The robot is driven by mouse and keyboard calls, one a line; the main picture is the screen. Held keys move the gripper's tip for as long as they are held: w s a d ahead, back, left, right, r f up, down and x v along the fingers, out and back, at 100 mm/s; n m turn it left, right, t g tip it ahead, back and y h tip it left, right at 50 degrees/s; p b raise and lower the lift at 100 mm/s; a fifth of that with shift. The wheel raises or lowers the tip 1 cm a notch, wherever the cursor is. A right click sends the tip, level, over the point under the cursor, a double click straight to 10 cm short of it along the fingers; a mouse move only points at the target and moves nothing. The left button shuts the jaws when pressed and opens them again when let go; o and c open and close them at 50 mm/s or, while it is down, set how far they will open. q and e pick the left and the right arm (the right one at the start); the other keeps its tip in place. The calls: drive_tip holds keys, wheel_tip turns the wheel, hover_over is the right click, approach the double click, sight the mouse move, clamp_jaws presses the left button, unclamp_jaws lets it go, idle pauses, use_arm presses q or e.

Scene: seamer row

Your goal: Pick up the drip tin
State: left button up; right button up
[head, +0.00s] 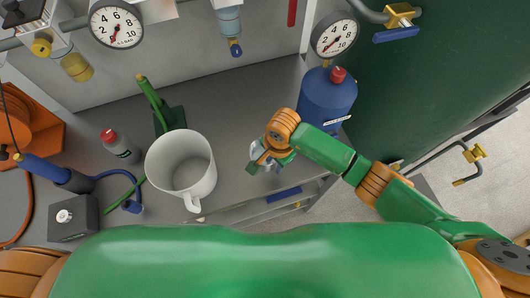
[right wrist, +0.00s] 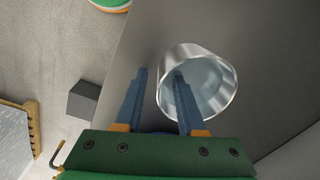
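The drip tin (right wrist: 222,86) is a shiny round metal cup with an open mouth, standing on the grey bench in the right wrist view. In the head view a small pale metallic part (head: 256,150) shows beside my right gripper (head: 262,162), which hides most of it. In the right wrist view my right gripper (right wrist: 160,74) is open. One finger appears over or inside the tin's mouth and the other lies outside its left rim, so the near wall is between them. Contact cannot be told. My left gripper is not in view.
A large white jug (head: 180,162) stands left of the right gripper, with a green-handled tool (head: 152,100) behind it. A blue gas cylinder (head: 326,98) stands close behind my right forearm. A red-capped bottle (head: 120,146) and black box (head: 74,217) are farther left.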

drive_tip(key=shift+w, duration=0.2)
drive_tip(key=shift+c, duration=1)
drive_tip(key=c, duration=0.4)
drive_tip(key=shift+s, duration=0.25)
drive_tip(key=shift+w, duration=0.15)
